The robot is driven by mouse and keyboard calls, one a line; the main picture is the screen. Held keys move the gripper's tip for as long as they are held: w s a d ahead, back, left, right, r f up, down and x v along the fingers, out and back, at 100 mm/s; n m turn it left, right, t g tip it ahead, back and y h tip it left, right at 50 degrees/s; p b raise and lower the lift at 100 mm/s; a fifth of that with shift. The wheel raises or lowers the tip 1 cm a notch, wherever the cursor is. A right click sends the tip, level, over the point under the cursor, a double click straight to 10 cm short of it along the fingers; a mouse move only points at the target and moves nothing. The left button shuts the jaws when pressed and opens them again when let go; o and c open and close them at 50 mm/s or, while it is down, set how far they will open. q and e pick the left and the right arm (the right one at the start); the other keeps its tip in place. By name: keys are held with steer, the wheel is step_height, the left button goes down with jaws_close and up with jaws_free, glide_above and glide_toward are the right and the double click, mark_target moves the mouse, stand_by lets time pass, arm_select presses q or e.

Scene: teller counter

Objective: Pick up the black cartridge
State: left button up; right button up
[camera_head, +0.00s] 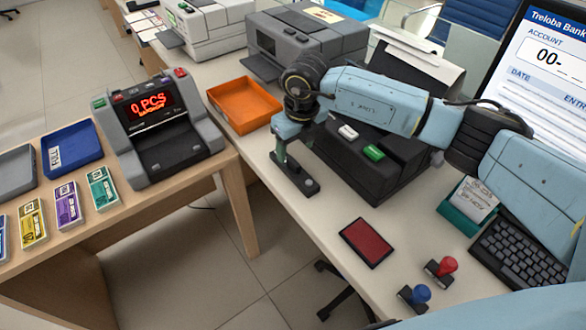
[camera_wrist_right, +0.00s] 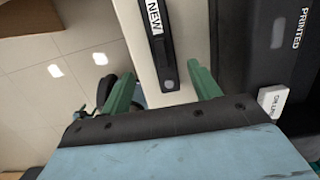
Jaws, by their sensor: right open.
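The black cartridge (camera_head: 303,183) is a long, slim black bar lying on the white counter, near its left edge and beside the black printer-like machine. In the right wrist view the cartridge (camera_wrist_right: 167,52) carries a white "NEW" label, and its near end lies in line with the gap between the fingers. My right gripper (camera_head: 283,150) is over the cartridge's far part and partly hides it. In the wrist view its green fingers (camera_wrist_right: 163,85) stand apart, one to each side of the cartridge, with nothing held. My left gripper is not in view.
The black machine (camera_head: 372,172) stands close to the right of the cartridge. An orange tray (camera_head: 246,104) sits behind. A red pad (camera_head: 366,243), red stamp (camera_head: 441,269) and blue stamp (camera_head: 416,296) lie toward the front. A wooden table (camera_head: 110,215) stands left, across a floor gap.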

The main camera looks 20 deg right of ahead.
mark_target(294, 161)
steer(key=shift+w+f, duration=0.15)
steer(key=shift+f, duration=0.55)
steer(key=shift+w+f, duration=0.1)
steer(key=shift+f, duration=0.4)
steer(key=f, duration=0.3)
steer(key=shift+w+f+b, duration=0.3)
steer(key=shift+w+b, duration=0.05)
steer(key=shift+b, duration=0.05)
steer(key=shift+w+f, duration=0.15)
steer(key=shift+f, duration=0.4)
steer(key=shift+c, duration=0.5)
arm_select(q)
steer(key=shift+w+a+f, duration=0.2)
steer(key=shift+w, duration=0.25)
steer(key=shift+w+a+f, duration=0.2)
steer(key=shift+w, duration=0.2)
arm_select(e)
steer(key=c, duration=1)
